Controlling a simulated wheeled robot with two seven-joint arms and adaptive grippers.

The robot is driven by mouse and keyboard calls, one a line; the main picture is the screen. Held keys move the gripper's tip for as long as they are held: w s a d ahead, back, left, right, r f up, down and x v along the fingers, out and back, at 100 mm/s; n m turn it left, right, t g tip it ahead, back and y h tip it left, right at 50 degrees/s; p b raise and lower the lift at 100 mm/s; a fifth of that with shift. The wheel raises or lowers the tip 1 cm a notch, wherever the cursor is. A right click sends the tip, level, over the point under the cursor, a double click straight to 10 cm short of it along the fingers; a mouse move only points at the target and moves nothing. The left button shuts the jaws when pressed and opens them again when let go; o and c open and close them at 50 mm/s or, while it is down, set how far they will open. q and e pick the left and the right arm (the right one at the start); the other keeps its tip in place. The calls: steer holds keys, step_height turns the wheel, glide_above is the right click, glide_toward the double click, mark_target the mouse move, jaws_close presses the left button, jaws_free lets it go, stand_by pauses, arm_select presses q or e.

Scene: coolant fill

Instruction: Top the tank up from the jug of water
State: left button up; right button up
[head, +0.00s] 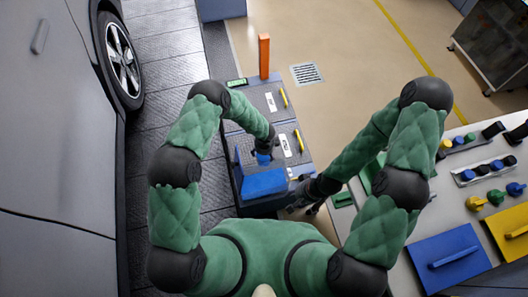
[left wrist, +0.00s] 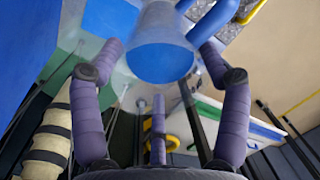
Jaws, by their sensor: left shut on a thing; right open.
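My left gripper (head: 265,146) is shut on a blue thing (head: 263,159) above the dark cart. In the left wrist view, a clear, bluish vessel (left wrist: 160,30) with a blue round face lies between its fingers; it looks like the jug. A blue tubular handle (left wrist: 216,22) shows beside it. A blue block-shaped body (head: 264,183) sits at the cart's near end, just below the gripper. I cannot tell which part is the tank, and the arm hides some of this area. My right gripper (head: 301,203) is open beside the cart's near right corner, partly hidden by its forearm.
The dark cart (head: 250,114) carries an orange post (head: 264,56), a green display (head: 237,83) and yellow-marked tools. A grey car (head: 50,150) stands at left. A bench (head: 440,205) at right bears coloured caps, a blue panel (head: 448,257) and a yellow panel (head: 511,230).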

arm_select(q)
steer(key=shift+f+b, duration=0.15)
steer(key=shift+b, duration=0.45)
stand_by(0.4)
steer(key=shift+t+b, duration=1.1)
steer(key=shift+b, duration=3.15)
stand_by(2.8)
